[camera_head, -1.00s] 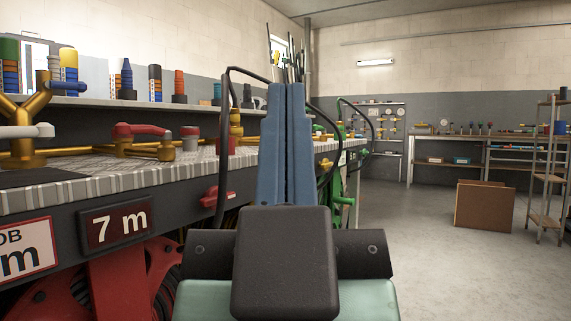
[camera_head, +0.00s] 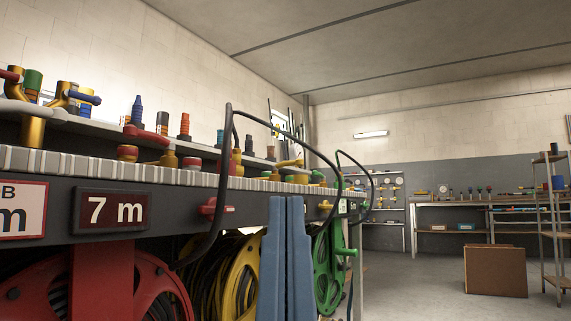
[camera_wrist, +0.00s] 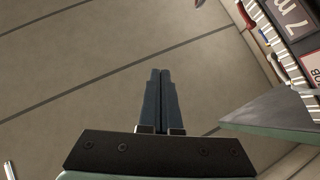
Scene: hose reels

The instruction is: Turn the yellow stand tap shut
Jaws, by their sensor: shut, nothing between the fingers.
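The yellow stand tap appears to be the yellow lever (camera_head: 290,163) on a brass-coloured fitting on the bench top (camera_head: 60,162), toward its far end. It is small in the head view, and I cannot tell how far the lever is turned. My gripper (camera_head: 287,198) has two long blue fingers pressed together, empty, upright in the head view. Its tips show below the tap in the picture, in front of the bench face and apart from the tap. In the wrist view my gripper (camera_wrist: 160,72) is shut against a plain wall or ceiling; the tap is not seen there.
Red (camera_head: 160,285), yellow (camera_head: 240,275) and green (camera_head: 328,262) reels hang under the bench. A black hose (camera_head: 226,165) loops up over the bench edge. A red knob (camera_head: 208,206) and a yellow knob (camera_head: 325,207) stick out of its face. Floor at right is clear around a brown box (camera_head: 495,271).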

